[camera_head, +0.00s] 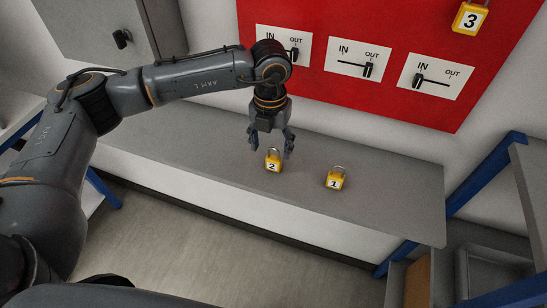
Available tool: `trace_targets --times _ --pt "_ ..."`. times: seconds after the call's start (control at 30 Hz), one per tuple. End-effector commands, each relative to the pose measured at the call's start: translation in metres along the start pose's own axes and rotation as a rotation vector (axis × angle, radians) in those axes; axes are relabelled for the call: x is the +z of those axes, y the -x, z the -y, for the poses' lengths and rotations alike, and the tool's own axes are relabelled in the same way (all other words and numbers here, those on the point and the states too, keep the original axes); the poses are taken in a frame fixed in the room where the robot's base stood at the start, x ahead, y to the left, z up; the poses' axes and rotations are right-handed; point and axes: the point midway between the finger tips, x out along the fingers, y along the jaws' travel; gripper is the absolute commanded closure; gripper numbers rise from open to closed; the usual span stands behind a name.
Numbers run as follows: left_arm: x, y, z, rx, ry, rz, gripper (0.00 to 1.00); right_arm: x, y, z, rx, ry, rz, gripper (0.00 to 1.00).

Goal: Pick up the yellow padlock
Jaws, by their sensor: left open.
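A yellow padlock labelled 2 (273,161) stands on the grey shelf, with its shackle up. My left gripper (270,147) points down over this padlock and is open, with its fingertips close above or around the shackle. I cannot tell whether a finger touches it. A second yellow padlock labelled 1 (335,179) stands on the shelf to the right, apart from the gripper. A third yellow padlock labelled 3 (470,18) hangs on the red board at the upper right. My right gripper is not in view.
The grey shelf (390,205) is otherwise mostly clear. Behind it, a red board (310,80) carries several IN/OUT switch plates with black handles. A grey cabinet (100,25) is at the upper left. Blue-framed furniture (452,205) stands at the right.

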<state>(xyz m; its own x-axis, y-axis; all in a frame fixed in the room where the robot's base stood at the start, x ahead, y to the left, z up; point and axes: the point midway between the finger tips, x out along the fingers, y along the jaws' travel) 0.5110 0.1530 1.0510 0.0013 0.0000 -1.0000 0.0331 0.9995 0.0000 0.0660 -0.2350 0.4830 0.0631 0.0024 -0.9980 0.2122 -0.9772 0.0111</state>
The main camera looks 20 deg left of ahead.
Motion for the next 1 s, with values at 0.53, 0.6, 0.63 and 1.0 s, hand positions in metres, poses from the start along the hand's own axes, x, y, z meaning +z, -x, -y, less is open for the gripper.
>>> trace_targets --times 0.53,0.6,0.63,1.0 --pt "0.004 -0.057 0.004 0.000 -0.001 -0.001 0.36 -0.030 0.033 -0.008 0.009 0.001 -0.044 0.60" --pt "0.005 -0.061 0.004 0.000 -0.001 0.001 0.36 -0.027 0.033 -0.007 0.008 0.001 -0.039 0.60" --pt "0.005 -0.061 0.003 0.000 -0.001 0.001 0.36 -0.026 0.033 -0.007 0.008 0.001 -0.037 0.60" --pt "0.005 -0.061 0.004 -0.001 -0.001 0.001 0.77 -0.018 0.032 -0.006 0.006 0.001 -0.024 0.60"
